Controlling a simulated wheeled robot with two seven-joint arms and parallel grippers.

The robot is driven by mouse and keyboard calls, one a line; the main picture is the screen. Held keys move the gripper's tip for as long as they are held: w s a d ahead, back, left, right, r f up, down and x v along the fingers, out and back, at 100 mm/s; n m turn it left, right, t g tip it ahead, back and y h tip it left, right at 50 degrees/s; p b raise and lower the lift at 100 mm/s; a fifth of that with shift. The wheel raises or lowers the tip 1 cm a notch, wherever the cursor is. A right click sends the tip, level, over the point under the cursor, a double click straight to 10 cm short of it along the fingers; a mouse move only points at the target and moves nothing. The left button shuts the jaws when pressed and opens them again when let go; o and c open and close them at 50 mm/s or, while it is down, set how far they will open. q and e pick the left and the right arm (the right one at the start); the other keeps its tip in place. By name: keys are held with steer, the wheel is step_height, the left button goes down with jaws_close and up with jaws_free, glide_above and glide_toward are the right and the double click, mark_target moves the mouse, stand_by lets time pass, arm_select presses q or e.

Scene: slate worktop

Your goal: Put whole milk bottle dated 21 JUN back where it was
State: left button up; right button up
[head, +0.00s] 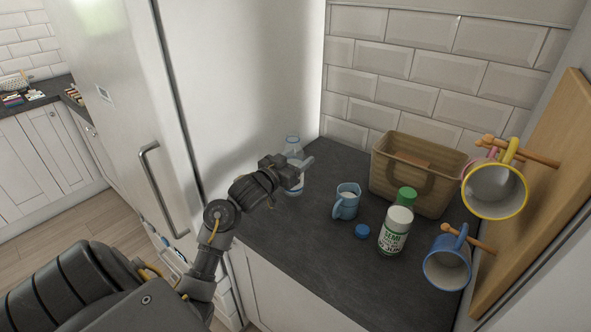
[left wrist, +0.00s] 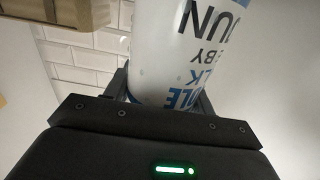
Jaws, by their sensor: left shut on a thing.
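The whole milk bottle (head: 293,148) is clear-white with a blue-edged label and stands upright at the back left of the worktop, beside the fridge. My left gripper (head: 296,168) is shut around its middle. I cannot tell whether its base touches the worktop. In the left wrist view the bottle (left wrist: 180,45) fills the space between the fingers, its print upside down, with "JUN", "BY" and parts of "WHOLE MILK" legible; the day number is out of sight. The fridge (head: 245,80) is the tall white unit at left, its door closed. My right gripper is not in view.
Mugs (head: 447,265) hang from a wooden rack (head: 545,190) at right.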

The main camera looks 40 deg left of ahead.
arm_select(q)
steer(key=shift+w+a+f, duration=0.4)
steer(key=shift+a+f, duration=0.05)
steer(key=shift+f, duration=0.25)
step_height(320, 180, down, 2)
steer(key=shift+f+p, duration=0.1)
steer(key=shift+p, duration=0.3)
steer(key=shift+f, duration=0.3)
steer(key=shift+f, duration=0.1)
steer(key=o, duration=1.3)
